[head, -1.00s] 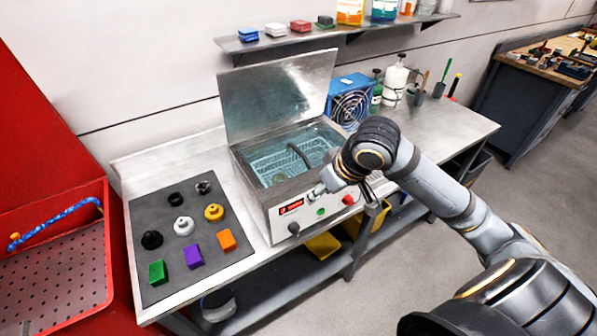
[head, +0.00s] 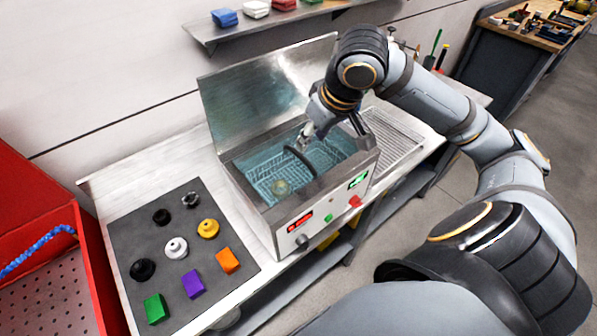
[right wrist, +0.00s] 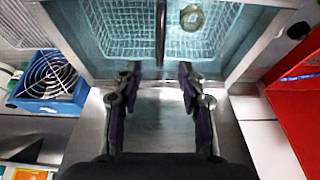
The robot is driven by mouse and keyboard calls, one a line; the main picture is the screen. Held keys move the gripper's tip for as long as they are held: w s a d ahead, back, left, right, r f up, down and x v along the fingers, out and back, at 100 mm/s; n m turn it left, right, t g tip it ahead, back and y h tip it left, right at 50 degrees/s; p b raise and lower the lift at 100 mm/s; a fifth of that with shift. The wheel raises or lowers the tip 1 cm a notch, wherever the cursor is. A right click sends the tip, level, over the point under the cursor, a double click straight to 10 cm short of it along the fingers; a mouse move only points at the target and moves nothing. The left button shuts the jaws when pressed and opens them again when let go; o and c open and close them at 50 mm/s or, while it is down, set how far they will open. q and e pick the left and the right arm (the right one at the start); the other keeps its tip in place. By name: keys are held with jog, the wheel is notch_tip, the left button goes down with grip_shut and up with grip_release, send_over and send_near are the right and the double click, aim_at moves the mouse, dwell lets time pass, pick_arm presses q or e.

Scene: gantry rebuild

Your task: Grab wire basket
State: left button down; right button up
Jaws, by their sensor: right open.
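The wire basket (head: 322,155) sits inside the water-filled tank of the open metal cleaner (head: 277,219). Its dark arched handle (head: 297,158) rises over the middle. A round, pale ring-like part (head: 281,187) lies in the basket. My right gripper (head: 305,136) is over the tank near the far end of the handle. In the right wrist view its open fingers (right wrist: 159,76) are apart and empty, with the handle (right wrist: 161,35) ahead, in line with the gap between them. The basket mesh (right wrist: 127,40) shows on both sides of the handle. My left gripper is not in view.
The raised lid (head: 262,95) stands behind the tank, close to my right gripper. A grey mat (head: 140,235) with several small parts and blocks lies to the left. A drain rack (head: 396,140) is to the right. A shelf (head: 270,25) hangs above.

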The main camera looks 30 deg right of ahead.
aim_at(300, 154)
jog(key=x, duration=0.2)
jog(key=shift+w+f, duration=0.2)
jog(key=shift+w, duration=0.1)
jog(key=shift+w+f, duration=0.4)
jog(key=shift+f, duration=0.1)
jog(key=shift+a+f+p, duration=0.1)
jog(key=shift+f+p, duration=0.2)
jog(key=shift+p, duration=0.15)
jog(key=x, duration=0.4)
jog(key=shift+w+f, duration=0.1)
jog(key=shift+f, duration=0.05)
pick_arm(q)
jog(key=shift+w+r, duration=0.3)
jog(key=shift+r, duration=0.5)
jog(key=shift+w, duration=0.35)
pick_arm(e)
grip_shut()
